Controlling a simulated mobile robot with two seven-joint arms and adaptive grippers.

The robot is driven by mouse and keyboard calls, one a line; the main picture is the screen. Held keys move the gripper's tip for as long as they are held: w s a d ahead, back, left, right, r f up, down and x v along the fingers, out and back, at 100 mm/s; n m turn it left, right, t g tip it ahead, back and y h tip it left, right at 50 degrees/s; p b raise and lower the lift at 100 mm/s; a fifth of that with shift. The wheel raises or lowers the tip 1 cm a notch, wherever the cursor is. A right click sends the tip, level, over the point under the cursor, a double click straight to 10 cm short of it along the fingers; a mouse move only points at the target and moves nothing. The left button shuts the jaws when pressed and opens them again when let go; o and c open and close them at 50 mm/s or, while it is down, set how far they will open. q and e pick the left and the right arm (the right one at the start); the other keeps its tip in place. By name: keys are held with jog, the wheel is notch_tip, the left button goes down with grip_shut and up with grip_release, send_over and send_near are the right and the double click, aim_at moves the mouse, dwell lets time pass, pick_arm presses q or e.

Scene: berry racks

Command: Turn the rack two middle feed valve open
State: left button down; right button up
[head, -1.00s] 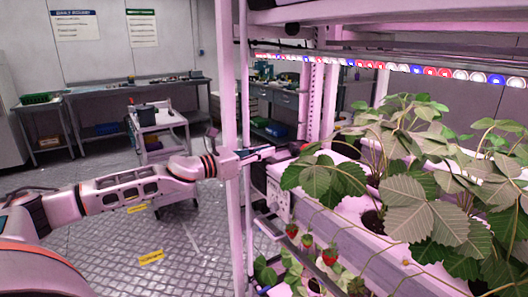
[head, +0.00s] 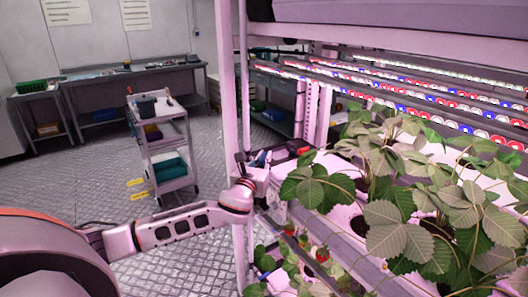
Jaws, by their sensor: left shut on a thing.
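The plant rack (head: 242,110) fills the right side of the head view. My left arm reaches in from the left past the rack's front post. My left gripper (head: 264,158) is at the end of the middle plant shelf, shut on a small part there. That part looks like the valve handle, but fingers, post and leaves mostly hide it. A small red piece (head: 302,151) shows just to the right of the fingertips; I cannot tell if it belongs to the valve. How far the valve is turned cannot be told. My right gripper is out of view.
Strawberry plants (head: 385,185) with broad leaves crowd the shelf right of the gripper. Light strips (head: 430,98) run above them. A wheeled cart (head: 165,150) stands behind on the left, with a workbench (head: 135,75) along the wall. The floor between is clear.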

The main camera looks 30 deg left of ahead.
pick_arm(q)
jog(key=shift+d+n+g+y, duration=0.2)
jog(key=shift+n+g+y, duration=0.1)
jog(key=shift+n+y, duration=0.7)
jog(key=shift+y, duration=0.3)
jog(key=n+g+y, duration=0.3)
jog(key=y, duration=0.2)
jog(key=shift+w+n+g, duration=0.1)
jog(key=shift+n+g, duration=0.2)
jog(key=shift+g, duration=0.1)
jog(key=n+g+y, duration=0.2)
jog(key=shift+a+g, duration=0.1)
jog(key=shift+g, duration=0.3)
jog(key=shift+n+g+y+b, duration=0.4)
jog(key=shift+n+g+y, duration=0.3)
jog(key=shift+n+g, duration=0.3)
jog(key=shift+a+r+n+g, duration=0.15)
jog(key=shift+n+g, duration=0.15)
jog(key=shift+g, duration=0.3)
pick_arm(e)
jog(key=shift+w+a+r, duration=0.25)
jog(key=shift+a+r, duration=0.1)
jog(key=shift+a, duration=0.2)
pick_arm(q)
jog(key=c, duration=2.1)
grip_release()
jog(key=shift+c, duration=0.2)
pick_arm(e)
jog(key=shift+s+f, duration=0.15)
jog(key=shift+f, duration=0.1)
